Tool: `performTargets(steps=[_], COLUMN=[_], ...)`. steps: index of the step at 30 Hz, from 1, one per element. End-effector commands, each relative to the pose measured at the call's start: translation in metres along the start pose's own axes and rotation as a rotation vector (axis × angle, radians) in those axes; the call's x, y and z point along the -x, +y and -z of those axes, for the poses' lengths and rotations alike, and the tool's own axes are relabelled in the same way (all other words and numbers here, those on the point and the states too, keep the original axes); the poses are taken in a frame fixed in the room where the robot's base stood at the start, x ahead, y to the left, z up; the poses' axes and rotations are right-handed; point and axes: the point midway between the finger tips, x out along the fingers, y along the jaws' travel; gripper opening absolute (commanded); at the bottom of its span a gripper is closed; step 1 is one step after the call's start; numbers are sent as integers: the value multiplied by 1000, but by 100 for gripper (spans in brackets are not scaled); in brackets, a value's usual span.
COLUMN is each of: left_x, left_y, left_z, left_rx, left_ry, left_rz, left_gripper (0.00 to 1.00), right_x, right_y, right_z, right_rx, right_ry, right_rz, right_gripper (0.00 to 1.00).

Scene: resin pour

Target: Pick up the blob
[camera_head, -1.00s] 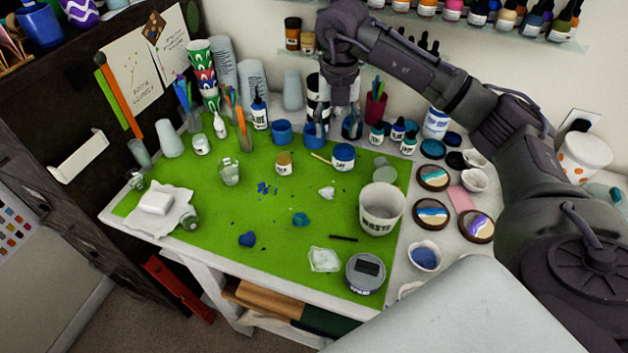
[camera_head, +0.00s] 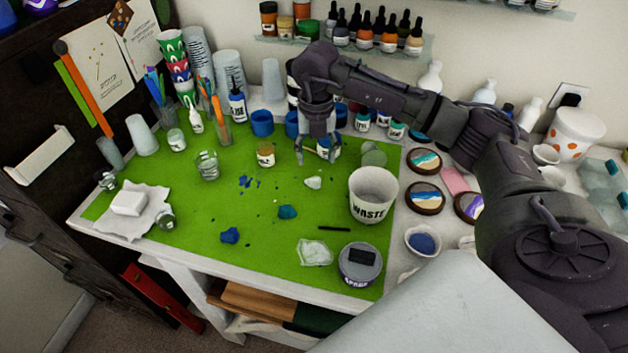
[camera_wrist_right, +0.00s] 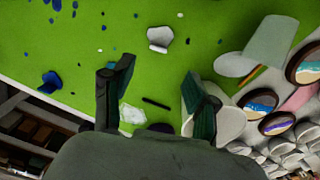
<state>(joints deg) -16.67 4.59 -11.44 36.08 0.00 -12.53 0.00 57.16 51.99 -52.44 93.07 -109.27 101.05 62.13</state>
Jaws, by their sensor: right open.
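Several small pieces that could be the blob lie on the green mat (camera_head: 190,222). They are a dark blue blob (camera_head: 229,236), a teal blob (camera_head: 287,212) and a whitish blob (camera_head: 313,183). My right gripper (camera_head: 320,158) is open and empty, above the mat's back part, just behind the whitish blob. In the right wrist view the whitish blob (camera_wrist_right: 160,38) lies beyond the open fingers (camera_wrist_right: 158,74). The dark blue blob (camera_wrist_right: 50,83) is at the left there. The teal blob is mostly hidden by the left finger. My left gripper is out of view.
A WASTE cup (camera_head: 373,197) stands right of the blobs. Jars and cups line the back.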

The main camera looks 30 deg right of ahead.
Motion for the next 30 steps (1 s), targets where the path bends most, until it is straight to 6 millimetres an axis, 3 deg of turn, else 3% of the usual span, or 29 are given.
performTargets(steps=[3,11,18,28,30], left_x=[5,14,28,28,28], left_y=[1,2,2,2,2], left_z=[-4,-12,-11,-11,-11], left_rx=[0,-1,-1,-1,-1], left_ry=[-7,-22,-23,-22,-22], left_rz=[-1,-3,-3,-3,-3], left_gripper=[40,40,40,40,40], right_x=[-18,-36,-72,-80,-80], right_y=[0,2,4,4,4], right_z=[0,0,-3,-3,-3], right_rx=[-1,0,-2,0,0], right_ry=[3,3,2,-1,-1], right_rz=[1,1,1,-1,-1], right_gripper=[58,58,58,58,47])
